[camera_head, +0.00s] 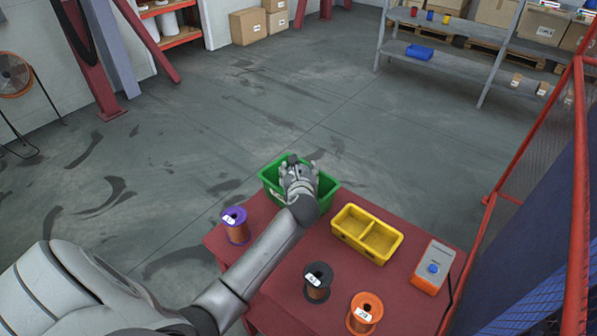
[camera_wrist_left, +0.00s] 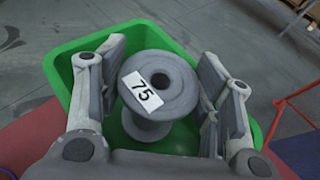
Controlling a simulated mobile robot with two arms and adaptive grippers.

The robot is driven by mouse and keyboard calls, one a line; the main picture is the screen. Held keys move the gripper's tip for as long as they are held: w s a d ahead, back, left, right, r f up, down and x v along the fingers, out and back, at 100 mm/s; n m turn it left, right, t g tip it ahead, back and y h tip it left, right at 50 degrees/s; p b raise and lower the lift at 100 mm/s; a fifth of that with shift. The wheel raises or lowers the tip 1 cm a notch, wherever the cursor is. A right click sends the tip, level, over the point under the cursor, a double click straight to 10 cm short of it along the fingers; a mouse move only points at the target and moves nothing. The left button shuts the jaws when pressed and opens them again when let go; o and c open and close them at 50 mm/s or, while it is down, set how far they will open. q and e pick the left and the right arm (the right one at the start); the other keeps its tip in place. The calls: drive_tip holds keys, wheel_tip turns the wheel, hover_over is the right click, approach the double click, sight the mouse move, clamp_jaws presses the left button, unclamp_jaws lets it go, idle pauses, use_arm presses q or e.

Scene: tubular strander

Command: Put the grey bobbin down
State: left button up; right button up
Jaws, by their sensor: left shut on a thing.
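The grey bobbin (camera_wrist_left: 172,82) has a white label reading 75 and sits between the fingers of my left gripper (camera_wrist_left: 160,92) in the left wrist view. The gripper is shut on it. Behind and below the bobbin is the green bin (camera_wrist_left: 68,58). In the head view my left gripper (camera_head: 292,164) is over the green bin (camera_head: 329,189) at the far edge of the red table (camera_head: 262,294), and it hides most of the bobbin. I cannot tell whether the bobbin touches the bin floor. My right gripper is not in view.
On the table stand a purple bobbin (camera_head: 237,231), a black bobbin (camera_head: 317,289), an orange bobbin (camera_head: 364,319), a yellow two-compartment tray (camera_head: 345,234) and a grey-orange box with a blue button (camera_head: 439,254). A red-framed mesh fence (camera_head: 581,150) rises at the right.

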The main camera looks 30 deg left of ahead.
use_arm(q)
drive_tip(key=shift+f, duration=0.1)
drive_tip(key=shift+f, duration=0.5)
drive_tip(key=o, duration=1)
drive_tip(key=shift+o, duration=0.2)
drive_tip(key=r+v, duration=0.1)
drive_tip(key=v, duration=1.1)
drive_tip(key=shift+b, duration=0.35)
